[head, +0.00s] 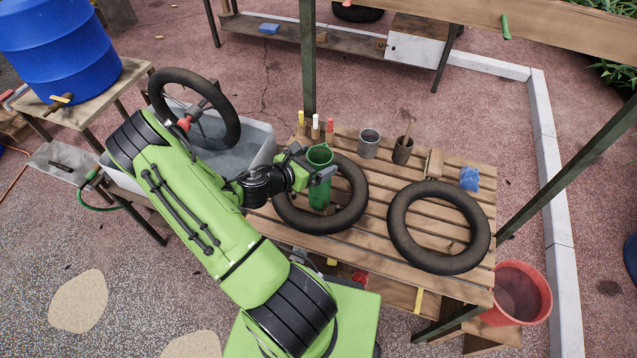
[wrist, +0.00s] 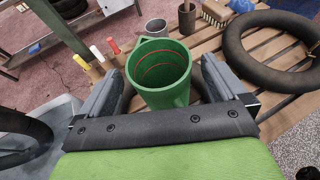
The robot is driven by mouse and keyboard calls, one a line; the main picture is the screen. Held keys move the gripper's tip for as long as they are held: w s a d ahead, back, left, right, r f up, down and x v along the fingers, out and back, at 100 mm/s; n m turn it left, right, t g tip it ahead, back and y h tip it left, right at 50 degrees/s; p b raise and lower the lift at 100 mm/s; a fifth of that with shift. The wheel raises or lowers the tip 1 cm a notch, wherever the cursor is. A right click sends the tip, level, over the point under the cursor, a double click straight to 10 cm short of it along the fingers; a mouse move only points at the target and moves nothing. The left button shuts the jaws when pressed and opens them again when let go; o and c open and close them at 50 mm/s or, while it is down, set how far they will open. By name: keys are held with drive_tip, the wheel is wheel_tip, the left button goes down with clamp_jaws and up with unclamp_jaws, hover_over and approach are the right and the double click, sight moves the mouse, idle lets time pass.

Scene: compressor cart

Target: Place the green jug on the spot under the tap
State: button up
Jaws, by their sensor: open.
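The green jug (head: 320,193) stands upright at the left part of the slatted wooden table, inside or beside the ring of a black tyre; its base is partly hidden. In the wrist view the jug (wrist: 160,75) is open-topped, with a red ring inside, and sits between the two fingers of my gripper (wrist: 163,80). My gripper (head: 312,173) is open around the jug, with a finger on each side. The blue barrel (head: 60,48) at the upper left has a tap (head: 61,101) with a yellow handle. A grey metal shelf (head: 48,153) is below the tap.
Tyres (head: 440,228) lie on the table. A grey cup (head: 369,143), a brown pot (head: 402,151), a brush (head: 434,163) and several markers (head: 315,127) stand along its back. A grey tub (head: 240,148) with an upright tyre (head: 160,85) lies between table and barrel. A post (head: 308,60) rises behind.

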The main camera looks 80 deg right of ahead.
drive_tip(key=shift+x, duration=1)
drive_tip(key=shift+a, duration=0.1)
drive_tip(key=shift+c, duration=0.2)
